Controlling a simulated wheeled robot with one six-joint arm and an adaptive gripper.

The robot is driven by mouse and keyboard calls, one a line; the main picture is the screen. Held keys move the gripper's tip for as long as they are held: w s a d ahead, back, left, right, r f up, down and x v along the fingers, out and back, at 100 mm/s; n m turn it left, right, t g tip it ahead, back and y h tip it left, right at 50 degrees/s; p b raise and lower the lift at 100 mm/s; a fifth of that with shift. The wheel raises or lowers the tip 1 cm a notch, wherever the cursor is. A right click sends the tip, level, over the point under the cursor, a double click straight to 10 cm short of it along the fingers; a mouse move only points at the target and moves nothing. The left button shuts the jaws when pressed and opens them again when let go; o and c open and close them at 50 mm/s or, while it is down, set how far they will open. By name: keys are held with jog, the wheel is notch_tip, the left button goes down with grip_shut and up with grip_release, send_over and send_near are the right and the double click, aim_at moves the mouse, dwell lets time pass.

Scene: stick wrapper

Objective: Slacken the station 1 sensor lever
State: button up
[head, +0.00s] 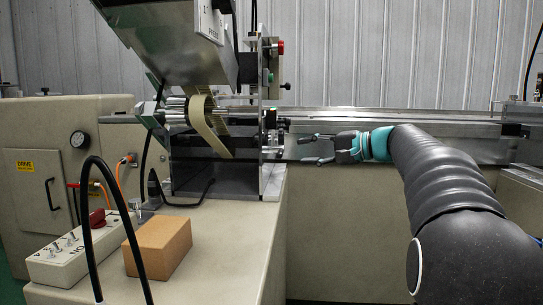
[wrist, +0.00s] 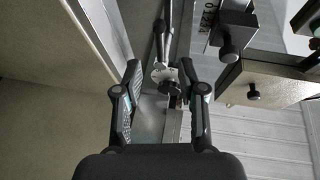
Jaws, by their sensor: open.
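My gripper (head: 308,149) is open and empty in the head view. It reaches left toward the right side of the station's upright plate (head: 271,60). Small dark fittings (head: 272,121) sit on that side, left of the fingertips. The wrist view shows my gripper (wrist: 161,72) with its two fingers apart. A small metal clamp piece with a dark round knob (wrist: 172,88) appears between the fingers, with a rod (wrist: 160,40) beyond it. This may be the station 1 sensor lever, but I cannot tell for sure. I see no clear contact with the fingers.
Black knobs (wrist: 229,53) on brackets stand right of the fingers in the wrist view. A long metal rail (head: 400,116) runs behind my arm. A brown block (head: 158,247) and a switch box (head: 75,256) lie on the left cabinet, near a black cable hoop (head: 86,190).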

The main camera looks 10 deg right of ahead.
aim_at(280, 151)
jog(key=x, duration=0.8)
jog(key=shift+w+a, duration=0.15)
jog(key=shift+a, duration=0.05)
jog(key=shift+c, duration=0.2)
grip_shut()
